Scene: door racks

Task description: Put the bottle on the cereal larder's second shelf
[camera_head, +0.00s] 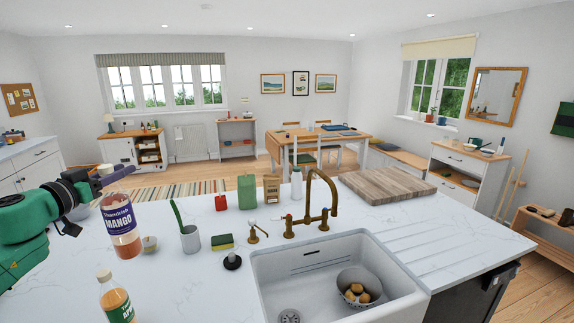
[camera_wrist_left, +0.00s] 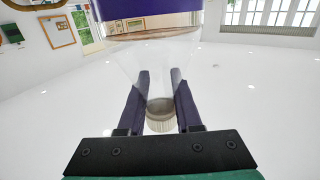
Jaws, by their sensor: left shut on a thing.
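A clear bottle with a purple label reading MANGO (camera_head: 119,220) and orange contents at its base is at the left of the white counter. My left gripper (camera_head: 112,177) is shut on its top end from the left. I cannot tell whether its base touches the counter. In the left wrist view the clear bottle (camera_wrist_left: 150,55) fills the space ahead, with its pale ribbed cap (camera_wrist_left: 161,117) between the fingers (camera_wrist_left: 160,90). I cannot tell which furniture is the cereal larder; a white cabinet with open shelves (camera_head: 122,152) stands at the back left.
A second bottle with a green label (camera_head: 117,303) stands at the counter's front left. A small bowl (camera_head: 150,244), a grey cup with a green brush (camera_head: 190,239), a sponge (camera_head: 222,242) and a sink (camera_head: 335,310) are to the right. A chopping board (camera_head: 387,186) lies farther right.

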